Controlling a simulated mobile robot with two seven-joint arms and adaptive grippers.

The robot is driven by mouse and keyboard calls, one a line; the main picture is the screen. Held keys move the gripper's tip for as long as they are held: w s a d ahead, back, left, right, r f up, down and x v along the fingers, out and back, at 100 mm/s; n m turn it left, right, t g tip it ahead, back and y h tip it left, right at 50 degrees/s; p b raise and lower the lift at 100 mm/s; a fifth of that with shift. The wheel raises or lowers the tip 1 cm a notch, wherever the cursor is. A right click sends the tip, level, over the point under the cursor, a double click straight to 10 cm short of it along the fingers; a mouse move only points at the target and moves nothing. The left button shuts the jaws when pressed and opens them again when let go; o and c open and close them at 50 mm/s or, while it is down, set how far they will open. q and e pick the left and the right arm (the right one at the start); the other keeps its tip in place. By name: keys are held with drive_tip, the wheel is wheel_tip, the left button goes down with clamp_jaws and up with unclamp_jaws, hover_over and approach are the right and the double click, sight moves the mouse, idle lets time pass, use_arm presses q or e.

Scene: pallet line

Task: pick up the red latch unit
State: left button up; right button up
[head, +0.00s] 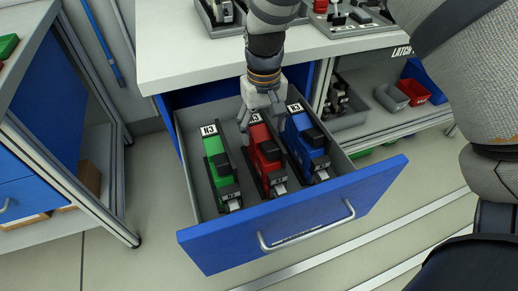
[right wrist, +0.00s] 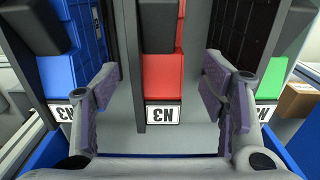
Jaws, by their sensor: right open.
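The red latch unit (head: 264,153) lies in the open blue drawer, between a green unit (head: 216,161) on its left and a blue unit (head: 306,145) on its right. My right gripper (head: 262,117) reaches down into the drawer at the far end of the red unit. In the right wrist view my right gripper (right wrist: 163,100) is open, with one finger on each side of the red unit (right wrist: 163,82) and its N3 label. The fingers look apart from it. My left gripper is not in view.
The drawer (head: 290,218) is pulled out, with its blue front and handle towards me. A worktop (head: 190,50) stands above it. A shelf at the right holds grey and red bins (head: 414,91). A blue cabinet (head: 45,105) stands at the left.

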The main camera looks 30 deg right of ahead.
sight(264, 135)
wheel_tip(264, 135, down, 5)
drive_tip(key=shift+d+f+b, duration=0.1)
drive_tip(key=shift+f+b, duration=0.05)
drive_tip(key=shift+b, duration=0.15)
clamp_jaws()
